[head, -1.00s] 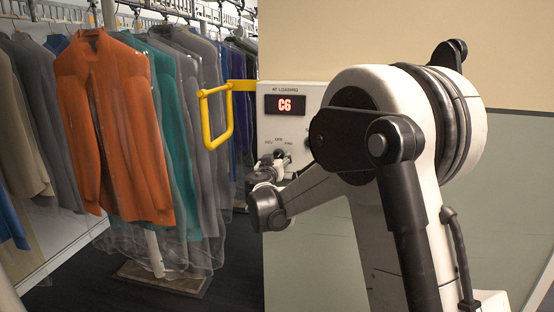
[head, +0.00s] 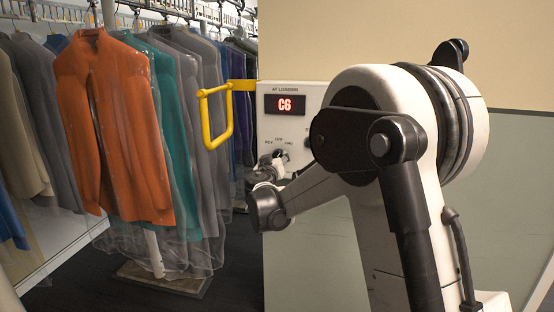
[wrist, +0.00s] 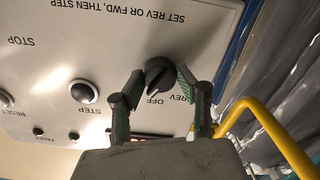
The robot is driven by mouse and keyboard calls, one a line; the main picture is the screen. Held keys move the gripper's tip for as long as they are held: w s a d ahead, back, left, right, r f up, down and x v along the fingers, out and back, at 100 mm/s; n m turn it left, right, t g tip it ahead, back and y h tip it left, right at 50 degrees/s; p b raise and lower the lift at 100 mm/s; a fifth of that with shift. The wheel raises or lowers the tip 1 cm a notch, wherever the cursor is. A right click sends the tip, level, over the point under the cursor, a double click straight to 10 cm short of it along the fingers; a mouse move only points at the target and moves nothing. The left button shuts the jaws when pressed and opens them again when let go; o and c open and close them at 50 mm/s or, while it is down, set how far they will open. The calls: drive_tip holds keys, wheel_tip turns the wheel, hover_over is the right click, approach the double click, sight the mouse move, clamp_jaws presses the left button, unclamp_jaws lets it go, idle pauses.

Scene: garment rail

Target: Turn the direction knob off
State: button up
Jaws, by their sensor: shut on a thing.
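The direction knob (wrist: 158,75) is a round black knob on the white control panel, in the upper middle of the wrist view, which shows the panel upside down. Its white pointer line slants down and left, near the word OFF; REV is printed to the right of OFF. The FWD mark is hidden behind a finger in the wrist view. My gripper (wrist: 160,78) has one dark green finger on each side of the knob and is shut on it. In the head view, the gripper (head: 271,165) is small at the panel's lower left, partly hidden by my arm.
The panel (head: 270,128) carries a red C6 display (head: 285,104). A yellow bar loop (head: 206,120) juts out left of the panel, close to my gripper. Bagged garments (head: 120,130) hang beyond it.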

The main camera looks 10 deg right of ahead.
drive_tip(key=n, duration=0.6)
drive_tip(key=shift+b, duration=0.35)
idle(0.4)
drive_tip(key=o, duration=1.1)
drive_tip(key=shift+s, duration=0.1)
drive_tip(key=v, duration=1.2)
